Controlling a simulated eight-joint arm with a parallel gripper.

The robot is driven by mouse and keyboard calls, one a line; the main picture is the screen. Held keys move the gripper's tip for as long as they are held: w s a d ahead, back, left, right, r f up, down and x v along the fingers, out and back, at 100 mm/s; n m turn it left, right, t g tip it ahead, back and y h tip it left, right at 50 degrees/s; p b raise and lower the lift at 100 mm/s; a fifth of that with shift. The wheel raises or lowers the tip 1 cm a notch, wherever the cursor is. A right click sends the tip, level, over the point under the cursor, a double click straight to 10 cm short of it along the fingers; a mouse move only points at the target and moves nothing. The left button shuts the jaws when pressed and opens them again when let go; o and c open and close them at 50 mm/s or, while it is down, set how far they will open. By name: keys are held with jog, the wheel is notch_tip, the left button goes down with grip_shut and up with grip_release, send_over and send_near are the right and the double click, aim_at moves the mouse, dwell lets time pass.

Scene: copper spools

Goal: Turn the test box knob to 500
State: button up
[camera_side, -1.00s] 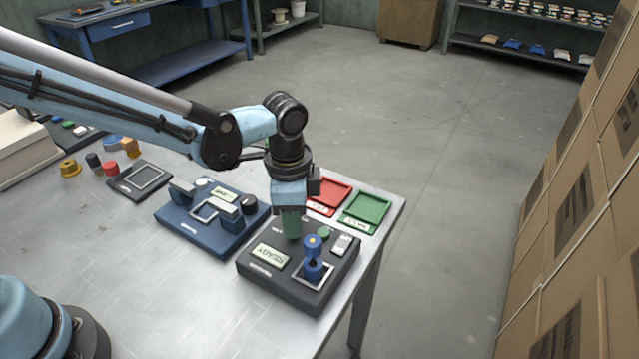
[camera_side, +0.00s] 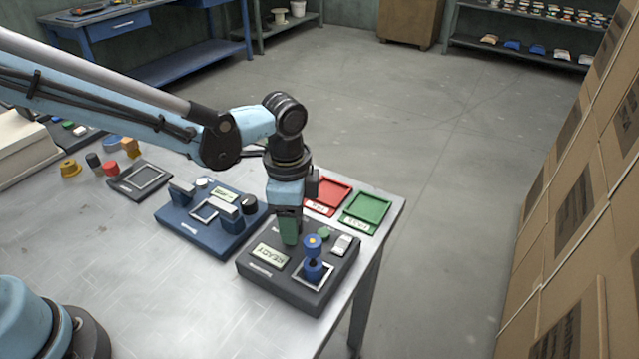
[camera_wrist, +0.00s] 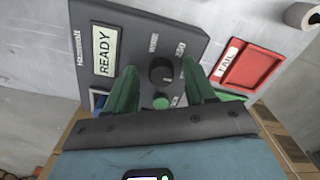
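The test box (camera_side: 262,285) is a dark grey unit near the table's front right corner, its screen (camera_side: 270,254) reading READY. Its black round knob (camera_wrist: 161,71) shows in the wrist view between my green fingertips; the side view hides it behind my gripper. Small white marks surround the knob, but I cannot tell which one it points to. My gripper (camera_side: 289,239) points down over the box and also shows in the wrist view (camera_wrist: 159,67). Its fingers are apart, with visible gaps to the knob. I cannot tell whether the fingertips reach its height.
A blue spool (camera_side: 313,258) stands in the box's square frame, near a green button (camera_side: 323,234) and a pale switch (camera_side: 342,245). A blue device (camera_side: 190,233) stands left. Red (camera_side: 341,193) and green (camera_side: 384,210) trays lie behind, near the table edge.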

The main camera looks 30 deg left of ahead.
notch_tip(320, 180, up, 12)
jog(key=shift+s, duration=0.15)
dwell(0.7)
jog(key=shift+d, duration=0.1)
